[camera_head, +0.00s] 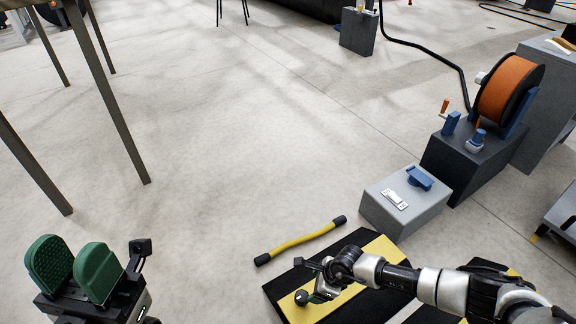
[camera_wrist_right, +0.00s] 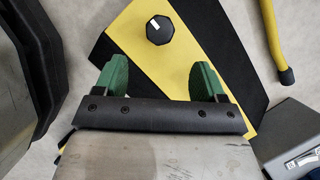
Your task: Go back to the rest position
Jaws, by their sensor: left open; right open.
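My left gripper (camera_head: 73,262) is at the lower left of the head view, its two green finger pads apart with nothing between them. My right arm comes in from the lower right, and its gripper is over the black and yellow striped mat (camera_head: 374,246), partly hidden by the wrist. In the right wrist view my right gripper (camera_wrist_right: 160,75) shows two green fingers spread apart and empty. A black faceted knob (camera_wrist_right: 160,30) with a small white label is on the yellow stripe beyond the fingertips. It also shows in the head view (camera_head: 301,297).
A yellow bar with black ends (camera_head: 300,241) lies on the floor beside the mat. A grey box (camera_head: 405,206) and a dark stand (camera_head: 466,163) with an orange reel (camera_head: 507,88) are at the right. Table legs (camera_head: 110,95) stand at upper left. The middle floor is clear.

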